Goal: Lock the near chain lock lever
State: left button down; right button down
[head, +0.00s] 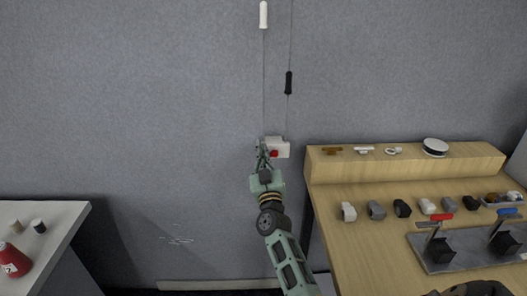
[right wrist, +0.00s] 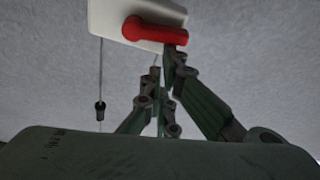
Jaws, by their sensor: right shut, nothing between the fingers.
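The chain lock is a white block (head: 279,144) on the grey wall, with a small red lever (head: 274,153) at its lower front. In the right wrist view the white block (right wrist: 112,14) is at the top and the red lever (right wrist: 155,31) points right. My right gripper (head: 263,148) is shut and empty, just left of the lever in the head view. In the right wrist view its fingertips (right wrist: 166,62) are just below the lever's right part; I cannot tell whether they touch it. My left gripper is not in view.
Thin cords hang above the lock, with a white pull (head: 263,15) and a black pull (head: 289,83). A wooden table (head: 365,250) at right carries several small parts and a grey plate (head: 470,262) with red and blue handles. A white table (head: 45,215) stands left.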

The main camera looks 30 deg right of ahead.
jog(key=shift+a+f+n+y+p, duration=0.15)
jog(key=shift+n+y+p, duration=0.2)
jog(key=shift+n, duration=0.25)
jog(key=shift+w+f+n+g+y+p, duration=0.15)
jog(key=shift+f+n+y+p, duration=0.75)
jog(key=shift+n, duration=1.55)
jog(key=shift+s+f+n+g+y+p, duration=0.15)
jog(key=shift+f+n+y+p, duration=0.75)
jog(key=shift+n, duration=1.6)
jog(key=shift+w+f+n+g+y+p, duration=0.15)
jog(key=shift+f+n+y+p, duration=0.75)
jog(key=shift+n, duration=1.55)
jog(key=shift+a+r+h, duration=0.1)
jog(key=shift+h, duration=0.15)
